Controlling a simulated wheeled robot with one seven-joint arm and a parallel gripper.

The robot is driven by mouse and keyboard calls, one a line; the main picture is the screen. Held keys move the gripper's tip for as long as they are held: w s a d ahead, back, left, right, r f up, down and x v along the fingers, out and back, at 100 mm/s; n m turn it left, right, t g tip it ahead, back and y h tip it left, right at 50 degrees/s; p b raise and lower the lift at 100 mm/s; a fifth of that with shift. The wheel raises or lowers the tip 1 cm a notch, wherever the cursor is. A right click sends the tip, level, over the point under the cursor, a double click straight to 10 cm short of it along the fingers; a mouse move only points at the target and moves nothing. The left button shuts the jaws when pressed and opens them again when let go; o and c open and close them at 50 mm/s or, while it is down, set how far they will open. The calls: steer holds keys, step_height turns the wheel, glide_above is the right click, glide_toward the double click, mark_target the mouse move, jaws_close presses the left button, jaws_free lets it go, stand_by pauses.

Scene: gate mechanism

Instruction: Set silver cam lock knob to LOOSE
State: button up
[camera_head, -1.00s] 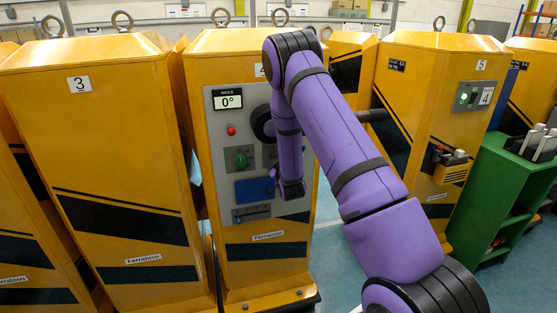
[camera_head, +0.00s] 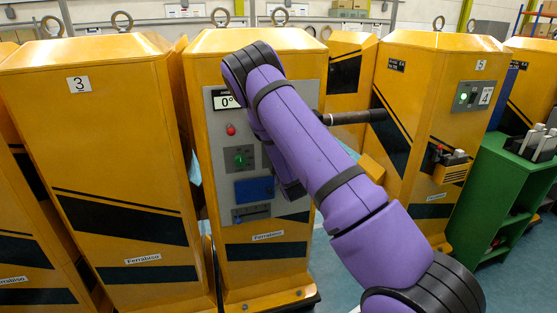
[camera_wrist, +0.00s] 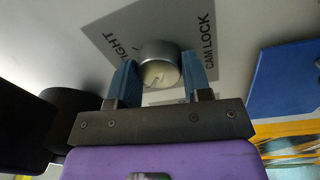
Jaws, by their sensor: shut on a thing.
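The silver cam lock knob (camera_wrist: 160,62) shows in the wrist view, on a grey label plate (camera_wrist: 128,30) with "CAM LOCK" on the right and lettering ending in "IGHT" on the left. A pale notch shows on the knob's near face. My gripper (camera_wrist: 160,78) has its two blue fingers on either side of the knob and is shut on it. Any LOOSE lettering is out of view or hidden. In the head view my purple arm covers the knob and the gripper, in front of the grey panel (camera_head: 217,172) on the yellow cabinet.
The panel bears an angle display (camera_head: 227,102) reading 0°, a red button (camera_head: 231,129), a green knob (camera_head: 239,160) and a blue box (camera_head: 254,189). A dark bar (camera_head: 352,117) sticks out right of my arm. A green shelf (camera_head: 488,190) stands at right.

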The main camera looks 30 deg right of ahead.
stand_by(0.4)
steer(key=o, duration=0.9)
steer(key=v, duration=1.1)
